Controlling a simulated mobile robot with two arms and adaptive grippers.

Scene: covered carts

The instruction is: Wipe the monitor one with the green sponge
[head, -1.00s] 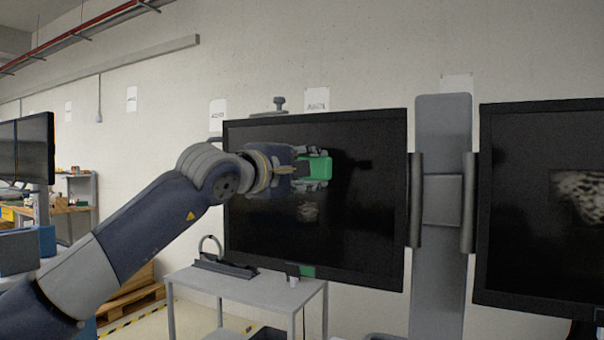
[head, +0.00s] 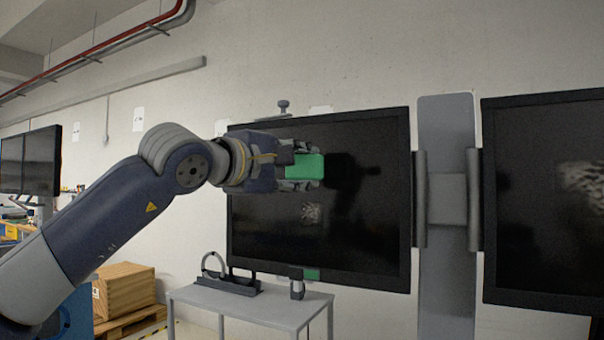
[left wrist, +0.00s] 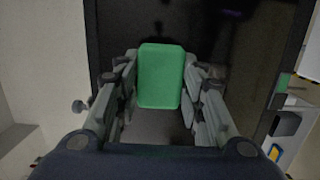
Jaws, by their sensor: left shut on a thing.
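My left gripper (head: 304,168) is shut on the green sponge (head: 312,167), in front of the middle monitor (head: 260,238). The sponge covers part of the upper left half of the black screen. A dark shape like a shadow or reflection shows on the screen to its right. A pale speckled patch (head: 312,213) lies below the sponge. In the left wrist view the sponge (left wrist: 161,77) sits between the fingers, with the dark screen (left wrist: 215,30) behind it. Whether the sponge touches the screen I cannot tell. My right gripper is out of view.
A grey column (head: 445,260) stands beside the middle monitor. Another monitor (head: 540,240) with a pale patch hangs at the right. A small grey table (head: 245,308) stands below.

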